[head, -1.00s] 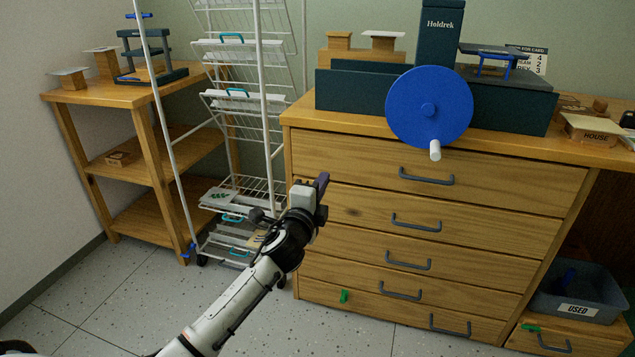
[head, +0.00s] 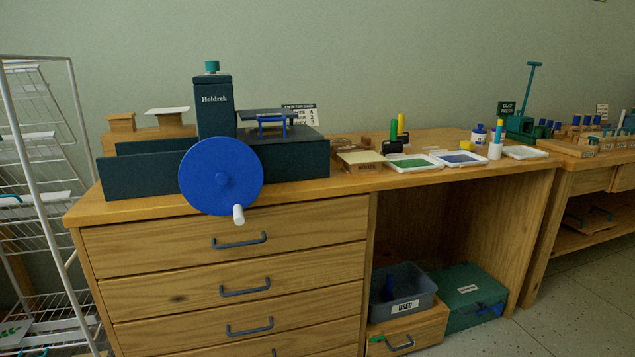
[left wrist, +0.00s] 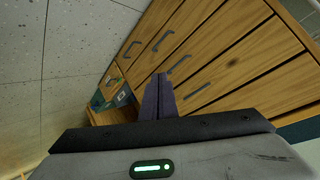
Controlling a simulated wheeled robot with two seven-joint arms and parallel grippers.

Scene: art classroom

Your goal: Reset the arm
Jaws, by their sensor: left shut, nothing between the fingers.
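My left gripper (left wrist: 158,97) shows in the left wrist view, its two dark fingers together with nothing between them. It points toward the front of the wooden drawer cabinet (left wrist: 222,52), with the speckled floor to the left. Neither arm shows in the head view now. My right gripper is out of view. The same drawer cabinet (head: 225,236) stands at the left and middle of the head view, its visible drawers closed.
A dark press with a blue wheel (head: 221,177) stands on the cabinet top. Ink trays (head: 413,163) and small tools lie right of it. A white wire rack (head: 62,150) stands at the left. A grey USED bin (head: 402,291) and a green box (head: 468,296) sit under the counter.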

